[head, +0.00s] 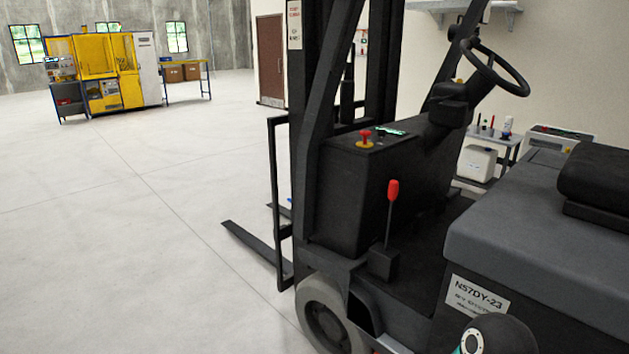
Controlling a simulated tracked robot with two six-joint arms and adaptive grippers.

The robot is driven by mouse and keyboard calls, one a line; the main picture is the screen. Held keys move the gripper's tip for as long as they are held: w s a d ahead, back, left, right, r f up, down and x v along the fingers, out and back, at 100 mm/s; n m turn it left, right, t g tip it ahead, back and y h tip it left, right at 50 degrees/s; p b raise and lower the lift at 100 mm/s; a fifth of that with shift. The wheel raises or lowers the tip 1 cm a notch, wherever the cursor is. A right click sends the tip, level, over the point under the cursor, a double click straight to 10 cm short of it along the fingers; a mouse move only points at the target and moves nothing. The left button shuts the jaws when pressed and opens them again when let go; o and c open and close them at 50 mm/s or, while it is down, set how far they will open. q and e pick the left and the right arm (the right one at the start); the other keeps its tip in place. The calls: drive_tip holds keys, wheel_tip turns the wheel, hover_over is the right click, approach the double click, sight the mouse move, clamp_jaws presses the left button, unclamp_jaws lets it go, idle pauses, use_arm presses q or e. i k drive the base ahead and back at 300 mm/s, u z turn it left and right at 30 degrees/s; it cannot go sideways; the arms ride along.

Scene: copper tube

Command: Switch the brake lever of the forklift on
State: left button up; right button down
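The forklift (365,195) stands on the right side of the head view, dark grey and black. Its brake lever (390,210) is a thin dark stalk with a red knob, rising from a small black box on the floor of the cab. The lever looks close to upright, with a slight tilt; I cannot tell whether it is on or off. A rounded dark part, likely of my own arm, shows at the bottom edge right of centre. Neither of my grippers is in view, and nothing touches the lever.
A red button (366,135) sits on the forklift's console, below the steering wheel (495,68). The forks (252,246) reach out to the left. A yellow machine (105,70) stands far back left. A bench (503,145) is behind the forklift. The floor at left is clear.

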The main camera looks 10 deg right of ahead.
sight(392, 189)
drive_tip(key=u, duration=0.25)
drive_tip(key=i, duration=1.6)
drive_tip(key=z, duration=0.5)
